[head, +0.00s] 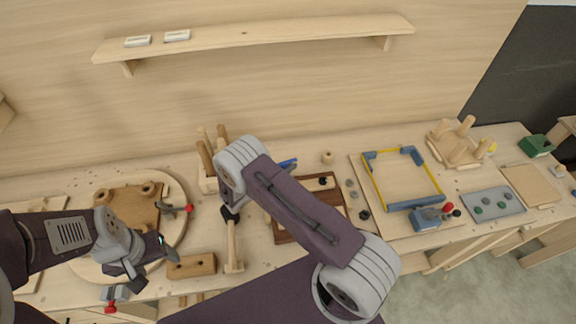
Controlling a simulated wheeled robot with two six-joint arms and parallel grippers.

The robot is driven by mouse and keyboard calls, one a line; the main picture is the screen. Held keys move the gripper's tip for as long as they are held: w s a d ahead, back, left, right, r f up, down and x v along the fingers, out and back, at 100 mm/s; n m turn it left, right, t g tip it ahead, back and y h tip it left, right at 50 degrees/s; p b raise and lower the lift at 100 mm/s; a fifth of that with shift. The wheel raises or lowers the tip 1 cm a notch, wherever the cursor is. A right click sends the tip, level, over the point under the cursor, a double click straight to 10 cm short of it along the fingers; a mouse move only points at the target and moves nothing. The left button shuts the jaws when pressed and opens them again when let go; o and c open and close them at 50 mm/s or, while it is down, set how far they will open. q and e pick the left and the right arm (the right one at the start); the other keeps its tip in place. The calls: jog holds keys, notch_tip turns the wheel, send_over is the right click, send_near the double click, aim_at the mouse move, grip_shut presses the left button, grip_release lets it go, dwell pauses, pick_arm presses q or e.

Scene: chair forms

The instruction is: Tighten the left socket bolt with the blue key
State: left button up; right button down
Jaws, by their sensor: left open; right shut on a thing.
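My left gripper (153,262) is open over the front right part of a round wooden board (88,188). A brown wooden seat piece (132,207) with raised round sockets, one of them a left socket (103,197), lies on that board; no bolt can be made out in it. My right gripper (230,212) is shut at the top of a slim upright wooden piece (232,242); what exactly it grips is too small to tell. A blue item (288,164) shows behind my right arm, partly hidden; I cannot tell whether it is the blue key.
A wooden block (192,266) lies near the front edge. A dark wooden tray (327,184) is partly behind my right arm. A yellow-and-blue frame (412,204), a grey tray (491,204) and a legged wooden form (458,146) stand right.

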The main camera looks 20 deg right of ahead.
jog(key=shift+f, duration=0.5)
jog(key=shift+s+a+f+b, duration=0.15)
jog(key=shift+a+f+b, duration=0.1)
jog(key=shift+f+b, duration=0.55)
jog(key=shift+f, duration=0.3)
jog(key=shift+d+f+m+g+b, duration=0.15)
jog(key=shift+m+g+b, duration=0.15)
jog(key=shift+b, duration=0.3)
jog(key=shift+m+g+h+b, duration=0.5)
jog(key=shift+m+g+b, duration=0.1)
jog(key=shift+g, duration=0.1)
jog(key=shift+s+m+g+b, duration=0.2)
jog(key=shift+m+g+b, duration=0.6)
jog(key=shift+b, duration=0.45)
jog(key=m+g+b, duration=0.1)
jog(key=b, duration=0.1)
jog(key=m+g+b, duration=0.1)
jog(key=g+b, duration=0.1)
jog(key=b, duration=0.1)
jog(key=m+g+b, duration=0.2)
jog(key=b, duration=0.1)
jog(key=shift+s, duration=0.35)
jog(key=shift+s+m+g+b, duration=0.15)
jog(key=shift+m+g+b, duration=0.15)
jog(key=shift+g+b, duration=0.4)
jog(key=shift+r, duration=0.2)
